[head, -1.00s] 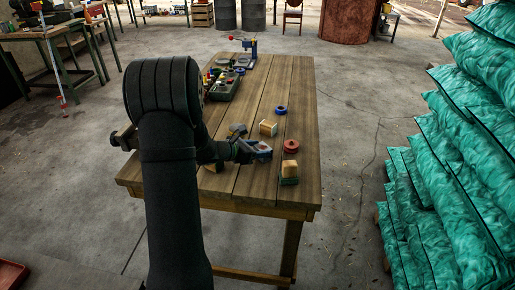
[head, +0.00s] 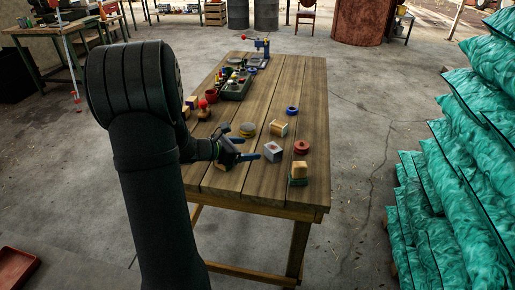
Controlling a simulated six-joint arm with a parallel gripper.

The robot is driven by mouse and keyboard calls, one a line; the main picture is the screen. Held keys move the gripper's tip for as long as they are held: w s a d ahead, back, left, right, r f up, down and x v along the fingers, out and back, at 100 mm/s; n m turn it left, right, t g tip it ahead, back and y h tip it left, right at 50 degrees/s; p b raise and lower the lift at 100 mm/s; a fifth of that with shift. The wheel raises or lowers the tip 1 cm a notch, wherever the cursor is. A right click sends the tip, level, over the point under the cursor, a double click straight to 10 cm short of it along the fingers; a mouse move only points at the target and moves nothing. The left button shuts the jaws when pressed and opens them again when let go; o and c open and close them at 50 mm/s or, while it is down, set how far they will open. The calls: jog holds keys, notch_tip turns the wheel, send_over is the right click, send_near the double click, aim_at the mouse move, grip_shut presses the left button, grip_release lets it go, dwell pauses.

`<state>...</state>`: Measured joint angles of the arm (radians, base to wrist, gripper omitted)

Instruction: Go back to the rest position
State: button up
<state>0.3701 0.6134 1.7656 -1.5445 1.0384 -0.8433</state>
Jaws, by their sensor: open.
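My gripper (head: 246,150) is open and empty over the near part of the wooden table (head: 226,182). A pale grey cube (head: 273,153) with a reddish mark on its face sits just right of the fingers, apart from them. My dark arm reaches in from the lower left and hides part of the table's left side.
Near the gripper are a yellowish round piece (head: 247,130), a wooden block (head: 278,128), a red ring (head: 301,147), a blue ring (head: 292,110) and a wood block on green (head: 298,172). A dark tray (head: 237,88) stands farther back. Teal sacks (head: 455,190) are piled at right.

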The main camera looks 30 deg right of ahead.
aim_at(270, 149)
jog(key=shift+v, duration=1.1)
jog(key=x, duration=1.2)
jog(key=shift+s+d+f, duration=0.1)
jog(key=shift+d+f, duration=0.15)
jog(key=shift+f, duration=0.05)
notch_tip(270, 149, up, 4)
jog(key=shift+a+f, duration=0.1)
jog(key=shift+f, duration=0.05)
jog(key=shift+r, duration=0.4)
